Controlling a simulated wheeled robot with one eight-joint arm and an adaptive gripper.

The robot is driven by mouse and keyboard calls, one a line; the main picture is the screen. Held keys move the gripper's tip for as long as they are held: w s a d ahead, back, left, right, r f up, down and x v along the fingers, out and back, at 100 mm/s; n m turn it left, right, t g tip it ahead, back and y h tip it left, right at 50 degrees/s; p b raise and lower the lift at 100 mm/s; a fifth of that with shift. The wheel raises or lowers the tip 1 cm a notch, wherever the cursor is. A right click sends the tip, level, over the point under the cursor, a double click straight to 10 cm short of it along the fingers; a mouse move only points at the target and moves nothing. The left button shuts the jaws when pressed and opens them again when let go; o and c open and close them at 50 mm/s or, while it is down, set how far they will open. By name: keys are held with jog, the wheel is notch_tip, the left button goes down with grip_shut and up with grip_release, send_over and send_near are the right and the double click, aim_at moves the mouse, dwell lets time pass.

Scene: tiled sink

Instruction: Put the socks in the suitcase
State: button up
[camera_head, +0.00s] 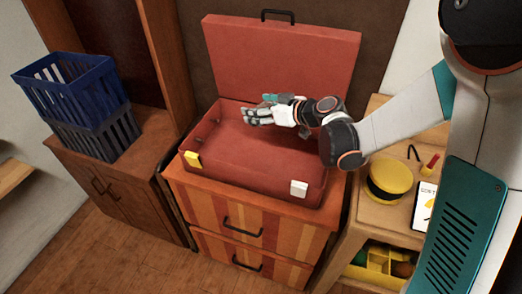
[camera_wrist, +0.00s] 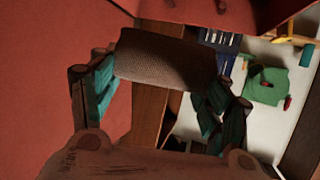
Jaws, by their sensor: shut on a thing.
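The red suitcase (camera_head: 245,180) lies open on a striped drawer cabinet, its lid (camera_head: 270,50) standing up at the back. My gripper (camera_head: 260,108) is over the back part of the open suitcase, pointing left. In the wrist view my gripper (camera_wrist: 163,80) has its teal fingers on both sides of a grey-brown woven bundle (camera_wrist: 165,58), which looks like the socks. It is shut on this bundle. In the head view the bundle cannot be made out clearly at the fingers. I see no socks lying in the visible part of the suitcase.
Blue and dark crates (camera_head: 75,90) are stacked on a brown cabinet at the left. A wooden stand at the right holds a yellow round thing (camera_head: 388,180) and a red-and-yellow item (camera_head: 429,164). The upright lid stands close behind my gripper.

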notch_tip(320, 180, down, 15)
jog(key=b, duration=0.5)
jog(key=shift+s, duration=0.1)
jog(key=shift+f, duration=0.1)
jog(key=shift+f+b, duration=0.35)
jog(key=shift+b, duration=0.1)
jog(key=shift+f, duration=0.2)
jog(key=o, duration=1)
jog(key=shift+o, duration=0.2)
